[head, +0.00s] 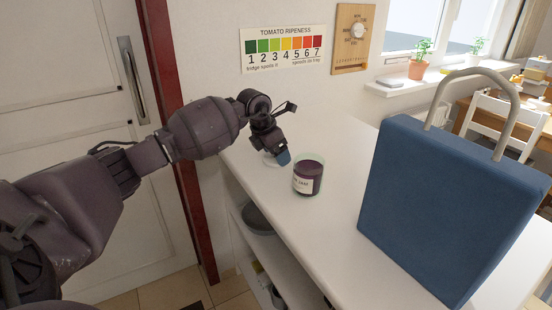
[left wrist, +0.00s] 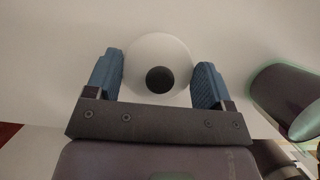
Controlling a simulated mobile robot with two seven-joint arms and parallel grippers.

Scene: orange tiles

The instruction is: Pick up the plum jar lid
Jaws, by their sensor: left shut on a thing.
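The plum jar lid (left wrist: 165,47), a pale round disc with a dark knob, is between the blue finger pads of my left gripper (left wrist: 157,84) in the left wrist view. The gripper is shut on it. In the head view my left gripper (head: 278,158) is low over the white counter, and the lid's pale edge (head: 268,161) shows beside the fingers. I cannot tell whether the lid touches the counter. The open jar (head: 308,178) with dark purple contents and a white label stands upright just right of the gripper; it also shows in the left wrist view (left wrist: 284,97). My right gripper is out of view.
A large blue block with a grey loop handle (head: 445,200) stands on the right of the white counter (head: 285,225). Shelves with bowls (head: 257,220) lie below. A ripeness chart (head: 283,53) and a wooden dial board (head: 352,40) hang on the wall behind.

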